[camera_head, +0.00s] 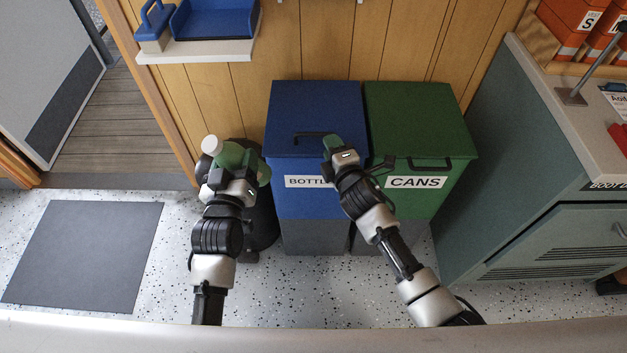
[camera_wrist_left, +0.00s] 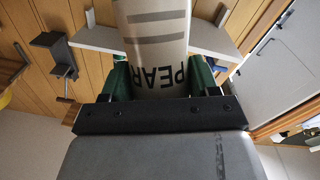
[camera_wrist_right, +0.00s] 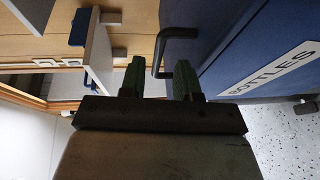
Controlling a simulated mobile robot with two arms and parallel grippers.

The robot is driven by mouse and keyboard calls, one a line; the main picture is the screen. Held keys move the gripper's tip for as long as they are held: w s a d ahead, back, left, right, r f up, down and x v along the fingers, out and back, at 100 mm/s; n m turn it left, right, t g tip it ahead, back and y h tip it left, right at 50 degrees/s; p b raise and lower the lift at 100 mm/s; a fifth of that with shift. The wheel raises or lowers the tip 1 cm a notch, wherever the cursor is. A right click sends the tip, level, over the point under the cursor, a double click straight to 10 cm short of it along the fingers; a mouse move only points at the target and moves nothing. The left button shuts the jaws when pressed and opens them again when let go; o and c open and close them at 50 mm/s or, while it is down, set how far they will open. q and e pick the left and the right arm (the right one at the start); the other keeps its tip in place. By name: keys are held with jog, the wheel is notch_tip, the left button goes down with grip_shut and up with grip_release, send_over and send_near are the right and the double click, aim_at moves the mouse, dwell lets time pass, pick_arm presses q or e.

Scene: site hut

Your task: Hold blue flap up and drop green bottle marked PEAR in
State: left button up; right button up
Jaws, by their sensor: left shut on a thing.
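My left gripper (camera_head: 232,158) is shut on the bottle marked PEAR (camera_wrist_left: 157,45). The bottle's pale label shows between the green fingers in the left wrist view; its white cap (camera_head: 212,145) shows in the head view, left of the bins. The blue flap (camera_head: 312,108) on the bottles bin (camera_head: 310,205) lies down, with a black bar handle (camera_head: 308,134). My right gripper (camera_head: 332,143) is at the right end of this handle. In the right wrist view its fingers (camera_wrist_right: 160,80) are apart, with the handle (camera_wrist_right: 165,45) just ahead of their tips; contact is unclear.
A green CANS bin (camera_head: 415,120) stands against the blue bin's right side. A dark round bin (camera_head: 262,215) is partly hidden below my left gripper. A grey-green counter (camera_head: 530,150) stands at the right. A wall shelf (camera_head: 200,50) holds a blue tray; a dark mat (camera_head: 85,255) lies at left.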

aim_at(325, 134)
jog(key=shift+x, duration=2.5)
grip_shut()
